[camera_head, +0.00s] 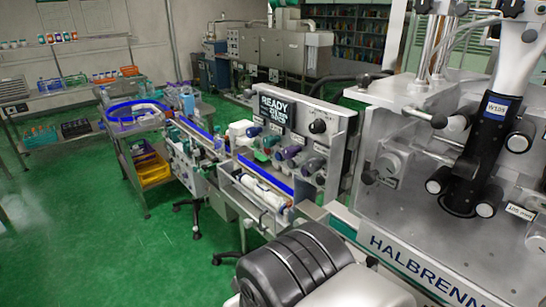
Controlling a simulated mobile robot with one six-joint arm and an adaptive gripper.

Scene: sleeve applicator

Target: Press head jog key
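I cannot pick out a key marked head jog; the small labels are too small to read. A control panel (337,150) stands at the centre, with a black display (275,109) reading READY and more text. A black round knob (317,126) sits to the right of the display. The sleeve applicator (430,262), marked HALBRENN, fills the right side. It carries a dark vertical cylinder (491,130) with a label, and several knobs. My gripper is not visible in this view.
A conveyor line (262,195) with blue rails runs from the centre toward the back left. Shelves (50,95) line the left wall. The green floor (130,250) is open at the lower left.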

